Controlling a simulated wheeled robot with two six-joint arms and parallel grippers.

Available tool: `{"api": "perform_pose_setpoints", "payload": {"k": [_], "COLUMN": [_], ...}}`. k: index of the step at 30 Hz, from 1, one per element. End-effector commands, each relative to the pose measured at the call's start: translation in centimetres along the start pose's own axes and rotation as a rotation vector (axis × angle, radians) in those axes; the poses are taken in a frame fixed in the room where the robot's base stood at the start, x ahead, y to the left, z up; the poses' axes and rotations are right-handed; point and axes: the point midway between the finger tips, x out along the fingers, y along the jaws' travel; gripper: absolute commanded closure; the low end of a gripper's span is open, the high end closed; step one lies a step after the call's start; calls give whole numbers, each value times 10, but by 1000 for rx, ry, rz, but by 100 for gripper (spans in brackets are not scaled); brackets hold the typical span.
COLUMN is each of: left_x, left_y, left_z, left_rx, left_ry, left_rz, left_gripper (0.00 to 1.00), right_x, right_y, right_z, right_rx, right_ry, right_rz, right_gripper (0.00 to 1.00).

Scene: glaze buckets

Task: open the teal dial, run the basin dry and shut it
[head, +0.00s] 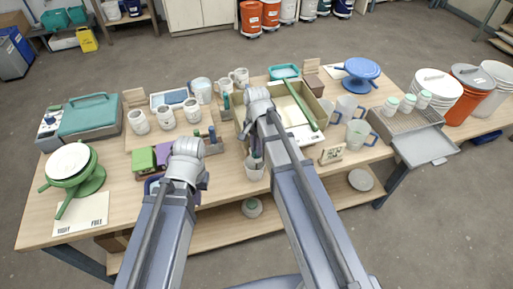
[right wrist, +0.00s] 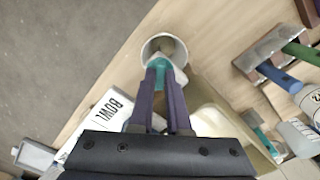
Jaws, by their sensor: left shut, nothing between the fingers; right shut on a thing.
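The teal dial (right wrist: 158,65) shows in the right wrist view, between the fingers of my right gripper (right wrist: 161,78), which is shut on it. A white bucket (right wrist: 163,43) stands just beyond the dial; it also shows in the head view (head: 254,172) at the table's front edge. The beige basin (head: 240,113) is in the middle of the table, partly hidden by my right arm. I cannot tell how much liquid is in it. My left gripper (head: 190,147) is shut and empty near the front of the table, its fingers mostly hidden by its arm.
Handled tools (head: 212,136) stand in a rack to the left. Several white mugs (head: 165,117) are behind my left arm.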

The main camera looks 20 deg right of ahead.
Motion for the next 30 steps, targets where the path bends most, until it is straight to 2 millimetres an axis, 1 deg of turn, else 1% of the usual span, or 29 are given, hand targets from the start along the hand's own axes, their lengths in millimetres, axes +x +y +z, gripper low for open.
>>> {"api": "perform_pose_setpoints", "payload": {"k": [9,15,21,30], "left_x": [0,0,0,0], "left_y": [0,0,0,0], "left_z": [0,0,0,0], "left_rx": [0,0,0,0], "left_ry": [0,0,0,0], "left_rz": [0,0,0,0], "left_gripper": [100,100,100,100], "right_x": [0,0,0,0], "right_y": [0,0,0,0], "right_z": [0,0,0,0], "right_rx": [-292,-448,-566,-657], "right_ry": [0,0,0,0], "right_rz": [0,0,0,0], "right_gripper": [100,100,100,100]}}
